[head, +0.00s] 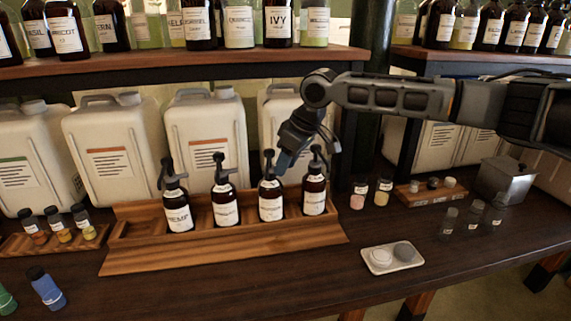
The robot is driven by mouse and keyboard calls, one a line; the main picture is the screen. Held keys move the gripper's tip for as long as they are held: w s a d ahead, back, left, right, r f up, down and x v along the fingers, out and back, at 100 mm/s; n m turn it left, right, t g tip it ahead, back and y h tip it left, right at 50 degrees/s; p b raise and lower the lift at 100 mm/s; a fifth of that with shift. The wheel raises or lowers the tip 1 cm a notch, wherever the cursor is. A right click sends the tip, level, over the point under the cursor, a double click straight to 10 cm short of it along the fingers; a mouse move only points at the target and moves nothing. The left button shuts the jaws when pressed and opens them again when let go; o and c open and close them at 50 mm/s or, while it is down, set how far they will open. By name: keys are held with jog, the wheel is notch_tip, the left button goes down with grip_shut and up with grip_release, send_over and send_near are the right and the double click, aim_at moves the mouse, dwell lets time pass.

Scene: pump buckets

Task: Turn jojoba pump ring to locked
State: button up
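Several dark pump bottles with white labels stand upright in a row in a wooden tray (230,243). The leftmost is labelled HEMP (179,213). The labels of the second bottle (224,208), third bottle (271,203) and fourth bottle (314,196) are too small to read surely, so I cannot tell which is jojoba. My gripper (285,163) points down from the upper right, beside the pump head of the third bottle and left of the fourth's. I cannot tell whether it touches either pump. Its fingers are small and dark; their opening and the ring positions are unclear.
White jugs (107,150) stand close behind the tray. A shelf of bottles (180,64) runs above. A small white dish (392,258) with two caps lies at front right. Small vials (383,192) stand right of the tray. The counter front is mostly clear.

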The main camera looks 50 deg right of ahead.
jog(key=shift+w+f, duration=0.15)
jog(key=shift+f, duration=0.25)
jog(key=shift+c, duration=0.3)
grip_shut()
